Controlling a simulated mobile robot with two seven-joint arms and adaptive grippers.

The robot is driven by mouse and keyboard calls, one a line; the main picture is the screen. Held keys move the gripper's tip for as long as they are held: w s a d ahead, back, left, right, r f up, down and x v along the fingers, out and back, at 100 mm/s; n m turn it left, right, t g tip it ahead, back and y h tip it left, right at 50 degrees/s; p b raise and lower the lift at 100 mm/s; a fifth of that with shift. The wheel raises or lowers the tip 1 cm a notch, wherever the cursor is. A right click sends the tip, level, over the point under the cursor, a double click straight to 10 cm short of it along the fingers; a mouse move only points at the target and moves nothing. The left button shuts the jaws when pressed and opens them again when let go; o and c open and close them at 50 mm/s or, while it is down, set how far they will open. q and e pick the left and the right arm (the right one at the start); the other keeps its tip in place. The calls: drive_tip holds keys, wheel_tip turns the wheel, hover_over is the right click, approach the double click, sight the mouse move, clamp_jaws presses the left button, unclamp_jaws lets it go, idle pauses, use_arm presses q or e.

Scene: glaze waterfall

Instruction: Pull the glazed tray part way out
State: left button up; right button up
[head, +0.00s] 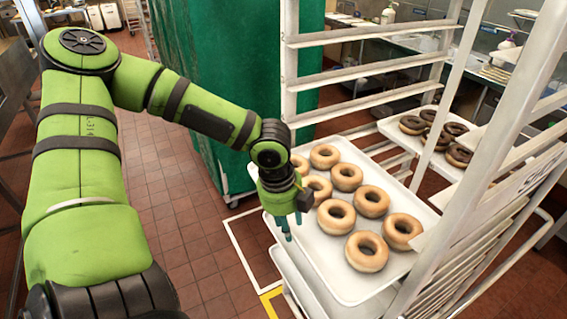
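A white tray (337,273) bears several light tan ring doughnuts (367,251). It lies level in the white rack, and its left end sticks out past the rack's posts. My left gripper (286,232) is at the tray's left edge, pointing down, with its fingertips by the rim. It looks narrow, and I cannot tell whether it is shut on the rim or only beside it. My gripper and wrist hide part of the edge and some doughnuts. My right gripper is not in view.
The white rack (503,140) has slanting posts and empty rails above the tray. Another tray (392,129) with dark doughnuts (459,155) is at the back right. A lower tray or shelf (296,279) shows underneath. Tiled floor (180,225) is clear at left.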

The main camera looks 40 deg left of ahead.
use_arm(q)
wheel_tip(320, 180, up, 10)
drive_tip(key=s, duration=0.1)
drive_tip(key=shift+s+a, duration=0.2)
drive_tip(key=shift+s, duration=0.1)
idle(0.5)
